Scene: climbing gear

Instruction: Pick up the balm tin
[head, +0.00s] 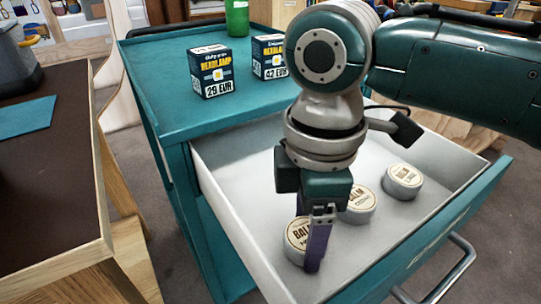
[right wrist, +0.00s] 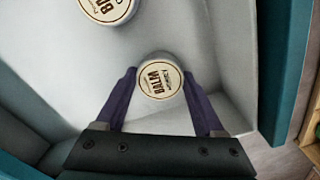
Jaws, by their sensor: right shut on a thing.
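Three round white balm tins with cream labelled lids are in the open drawer in the head view. My right gripper (head: 312,250) points down into the drawer and is shut on the nearest balm tin (head: 295,238). In the right wrist view this held tin (right wrist: 160,79) sits between the two purple fingertips of the gripper (right wrist: 160,85). The frames do not show clearly whether it touches the drawer floor. The middle tin (head: 359,206) is partly behind the gripper, and the far tin (head: 402,181) stands clear. My left gripper is not in view.
The white-lined drawer (head: 235,170) has raised walls and a teal front (head: 425,240) with a metal handle. Two headlamp boxes (head: 210,72) (head: 268,57) and a green bottle (head: 237,17) stand on the teal cabinet top (head: 165,85). A brown-topped table (head: 45,170) is at left.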

